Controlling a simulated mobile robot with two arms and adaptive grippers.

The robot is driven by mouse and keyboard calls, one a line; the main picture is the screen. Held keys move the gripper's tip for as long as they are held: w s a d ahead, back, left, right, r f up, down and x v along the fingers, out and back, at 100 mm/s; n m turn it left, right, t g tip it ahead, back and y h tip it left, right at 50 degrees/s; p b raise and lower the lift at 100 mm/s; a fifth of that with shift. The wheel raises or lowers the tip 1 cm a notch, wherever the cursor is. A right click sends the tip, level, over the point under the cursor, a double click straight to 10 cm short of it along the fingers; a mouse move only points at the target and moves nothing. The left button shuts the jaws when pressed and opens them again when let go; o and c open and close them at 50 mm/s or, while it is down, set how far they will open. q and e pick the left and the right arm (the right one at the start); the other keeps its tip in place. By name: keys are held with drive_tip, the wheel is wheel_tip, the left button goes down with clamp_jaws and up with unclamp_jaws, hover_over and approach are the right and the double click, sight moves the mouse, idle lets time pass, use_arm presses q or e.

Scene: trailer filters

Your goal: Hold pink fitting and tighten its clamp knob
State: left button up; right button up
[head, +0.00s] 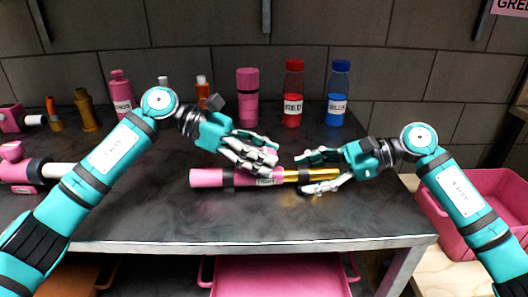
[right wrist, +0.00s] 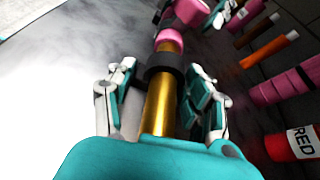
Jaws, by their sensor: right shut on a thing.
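The pink fitting (head: 208,178) lies level near the table's front middle, with a dark band and a small label on its pink body. A gold tube (head: 322,174) extends from its right end. The tube also shows in the right wrist view (right wrist: 159,103), running into a dark collar (right wrist: 165,65). My right gripper (head: 322,171) is shut on the gold tube, with fingers on both sides. My left gripper (head: 268,158) is over the pink body's right part and hides some of it; its grip is unclear. I cannot make out a separate clamp knob.
A red bottle (head: 292,95), a blue bottle (head: 339,95) and a pink cylinder (head: 247,97) stand at the back. More pink and orange parts are at the left. Pink bins (head: 282,280) are below the table and at the right (head: 495,190). The front edge is clear.

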use_arm(q)
drive_tip(key=shift+o, duration=1.4)
drive_tip(key=shift+a+r, duration=0.1)
drive_tip(key=v, duration=1.2)
use_arm(e)
drive_tip(key=o, duration=1.4)
drive_tip(key=shift+d, duration=0.1)
